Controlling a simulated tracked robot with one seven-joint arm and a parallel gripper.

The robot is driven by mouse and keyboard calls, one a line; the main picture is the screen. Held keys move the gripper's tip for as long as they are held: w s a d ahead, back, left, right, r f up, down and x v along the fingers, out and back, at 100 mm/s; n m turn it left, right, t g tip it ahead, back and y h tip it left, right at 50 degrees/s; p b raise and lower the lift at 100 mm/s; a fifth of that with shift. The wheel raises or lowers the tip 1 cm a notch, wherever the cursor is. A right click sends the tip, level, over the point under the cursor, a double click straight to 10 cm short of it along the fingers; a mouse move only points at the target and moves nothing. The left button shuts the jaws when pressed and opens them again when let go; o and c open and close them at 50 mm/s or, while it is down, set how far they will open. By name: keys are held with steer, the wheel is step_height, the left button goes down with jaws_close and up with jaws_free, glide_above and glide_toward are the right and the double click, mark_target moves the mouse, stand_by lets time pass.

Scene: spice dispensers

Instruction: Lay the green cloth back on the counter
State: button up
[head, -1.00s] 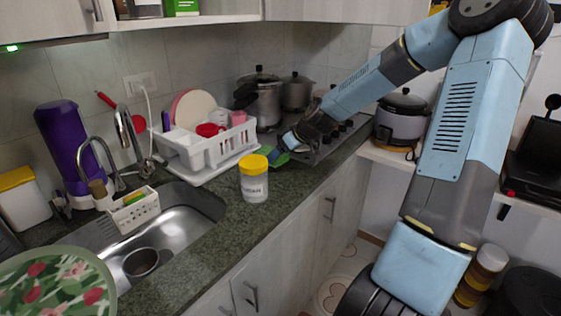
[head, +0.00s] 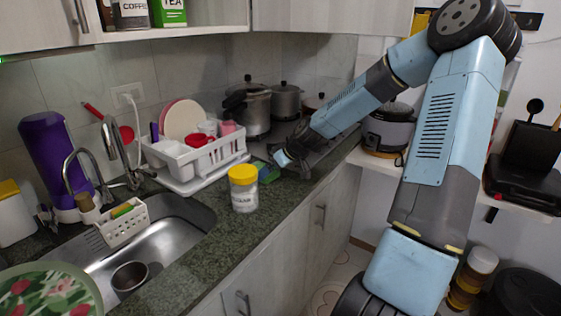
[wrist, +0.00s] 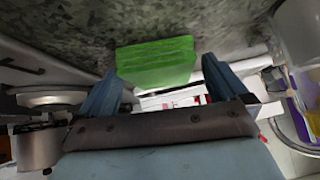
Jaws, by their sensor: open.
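The green cloth (head: 268,173) appears to rest on the dark green counter (head: 262,215), just behind and right of the yellow-lidded jar. In the wrist view the cloth (wrist: 156,62) is a folded, bright green block against the speckled counter (wrist: 90,25), beyond my fingertips and nearer the left finger. My gripper (head: 283,159) is just right of the cloth in the head view. In the wrist view my gripper (wrist: 163,82) has its two blue fingers spread with nothing held between them. The cloth looks apart from the fingers.
The jar (head: 243,188) stands close in front of the cloth. Pots (head: 250,108) stand behind. The sink (head: 170,235) is front left.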

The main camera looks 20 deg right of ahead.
steer(key=shift+v, duration=5.75)
steer(key=s+a+f+g+h, duration=0.1)
steer(key=s+a, duration=0.1)
steer(key=s+a+f+g+h, duration=0.1)
steer(key=s+a+f, duration=0.1)
steer(key=shift+f, duration=0.15)
steer(key=s+r+m+h, duration=0.1)
steer(key=s+r+m, duration=0.1)
steer(key=s+r, duration=0.3)
steer(key=s+a+r+m+t+h, duration=0.1)
steer(key=s+r, duration=0.5)
steer(key=s, duration=0.6)
steer(key=s+a+r+m+h, duration=0.1)
steer(key=s+r+m, duration=0.2)
steer(key=s+r, duration=0.3)
steer(key=s, duration=0.3)
steer(key=shift+s+a+r+m+t+h, duration=0.2)
steer(key=shift+a+r+m+t+h, duration=0.1)
steer(key=shift+m, duration=0.1)
